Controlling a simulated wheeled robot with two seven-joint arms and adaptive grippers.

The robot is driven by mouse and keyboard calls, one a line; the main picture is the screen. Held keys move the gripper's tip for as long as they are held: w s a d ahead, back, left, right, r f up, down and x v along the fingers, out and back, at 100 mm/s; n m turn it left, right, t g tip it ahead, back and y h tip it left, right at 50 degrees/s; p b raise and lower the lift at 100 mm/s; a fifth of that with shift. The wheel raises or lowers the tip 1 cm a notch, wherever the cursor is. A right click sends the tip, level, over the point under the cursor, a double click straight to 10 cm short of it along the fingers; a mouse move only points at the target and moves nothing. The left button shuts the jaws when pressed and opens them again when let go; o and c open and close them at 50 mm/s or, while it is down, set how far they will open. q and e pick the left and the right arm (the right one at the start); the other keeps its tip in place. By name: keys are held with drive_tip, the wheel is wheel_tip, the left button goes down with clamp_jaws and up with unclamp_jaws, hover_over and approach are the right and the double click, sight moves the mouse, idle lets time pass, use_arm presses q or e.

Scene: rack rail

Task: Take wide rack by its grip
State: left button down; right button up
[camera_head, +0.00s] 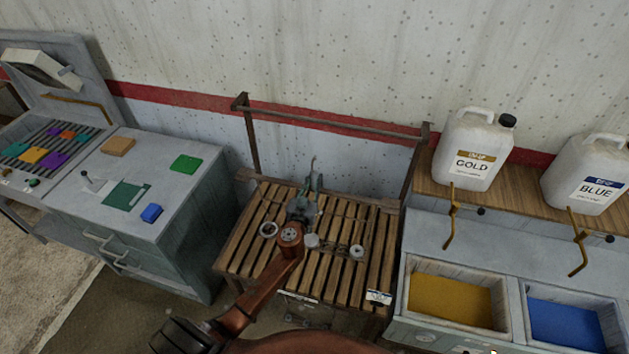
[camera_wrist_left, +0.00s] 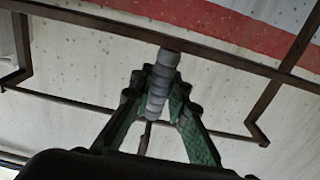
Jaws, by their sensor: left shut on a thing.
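The wide rack (camera_head: 340,246) is low over or on the slatted wooden table; I cannot tell whether it touches the slats. It has a dark bar with round pale pieces along it, and a thin hook (camera_head: 313,168) at the top. My left gripper (camera_head: 303,207) is over the rack's middle and hides part of it. In the left wrist view its green fingers (camera_wrist_left: 155,90) are shut on the rack's grey ribbed grip (camera_wrist_left: 163,72). My right gripper is not in view.
A rail on two posts (camera_head: 330,124) stands behind the slatted table (camera_head: 250,256). To the right are a gold tank (camera_head: 450,297), a blue tank (camera_head: 565,325) and two white jugs (camera_head: 473,150). A grey cabinet (camera_head: 190,225) with coloured tiles stands left.

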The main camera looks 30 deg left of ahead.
sight(314, 176)
use_arm(q)
drive_tip(key=shift+r+p, duration=1.15)
drive_tip(key=shift+r, duration=0.6)
